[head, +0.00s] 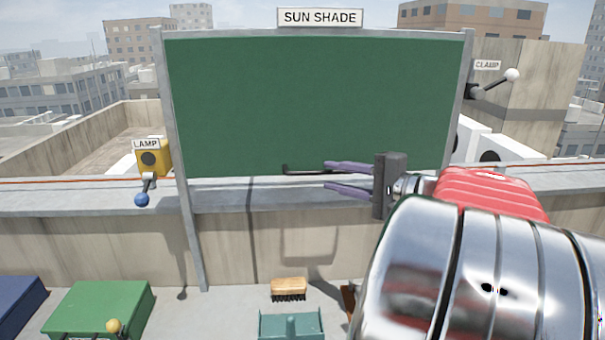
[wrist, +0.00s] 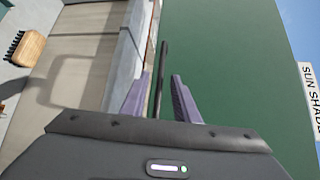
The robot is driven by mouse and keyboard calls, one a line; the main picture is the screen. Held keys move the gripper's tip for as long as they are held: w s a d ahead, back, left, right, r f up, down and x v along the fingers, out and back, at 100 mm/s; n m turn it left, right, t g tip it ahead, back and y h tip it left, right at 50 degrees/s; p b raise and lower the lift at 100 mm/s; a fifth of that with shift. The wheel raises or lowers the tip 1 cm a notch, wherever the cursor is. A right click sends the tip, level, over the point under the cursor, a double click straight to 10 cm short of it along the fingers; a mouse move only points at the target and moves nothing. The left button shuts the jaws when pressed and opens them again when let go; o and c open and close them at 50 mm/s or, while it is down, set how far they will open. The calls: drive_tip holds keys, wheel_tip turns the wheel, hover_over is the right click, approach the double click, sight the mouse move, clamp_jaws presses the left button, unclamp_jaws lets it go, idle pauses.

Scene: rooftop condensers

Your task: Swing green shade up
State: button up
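The green shade (head: 315,100) hangs flat in a grey frame (head: 177,140) below a SUN SHADE sign (head: 320,17). Its lower edge carries a thin dark handle bar (head: 300,173). My gripper (head: 325,175) is at this lower edge, right of the bar's left end, with its purple fingers apart. In the wrist view, the bar (wrist: 162,70) runs between the two open fingers (wrist: 160,75), with a gap on both sides. The green panel (wrist: 225,70) fills the right there. Whether the bar lies at fingertip depth is hard to tell.
A yellow lamp box (head: 152,157) with a blue-knobbed lever (head: 142,199) is left of the frame. A white-knobbed clamp lever (head: 511,76) is at the right. Below are a brush (head: 289,288), a teal tray (head: 291,326) and a green box (head: 100,305). A parapet (head: 300,245) runs behind.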

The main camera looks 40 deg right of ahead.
sight(322, 174)
drive_tip(key=shift+x, duration=2.6)
drive_tip(key=shift+c, duration=0.3)
clamp_jaws()
